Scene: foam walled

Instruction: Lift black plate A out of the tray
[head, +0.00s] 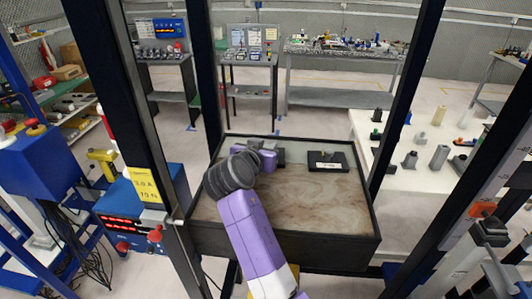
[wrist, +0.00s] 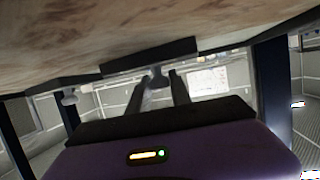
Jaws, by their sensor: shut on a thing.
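Two black plates are in the tray (head: 215,228), which has a dark rim and a brown mottled floor. One black plate (head: 282,155) is at the back left, partly hidden behind my gripper (head: 267,155). In the wrist view, which looks upside down, my gripper (wrist: 160,76) has its fingers on either side of a grey knob on this plate (wrist: 150,57). I cannot tell whether the plate touches the floor. The other black plate (head: 341,167) lies at the back right with a knob and a pale label. I cannot read which plate is A.
Dark upright posts (head: 205,70) stand around the tray. A blue box with red displays (head: 135,228) is at the left. A white table (head: 415,185) with several cylinders is at the right. The front of the tray floor is bare.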

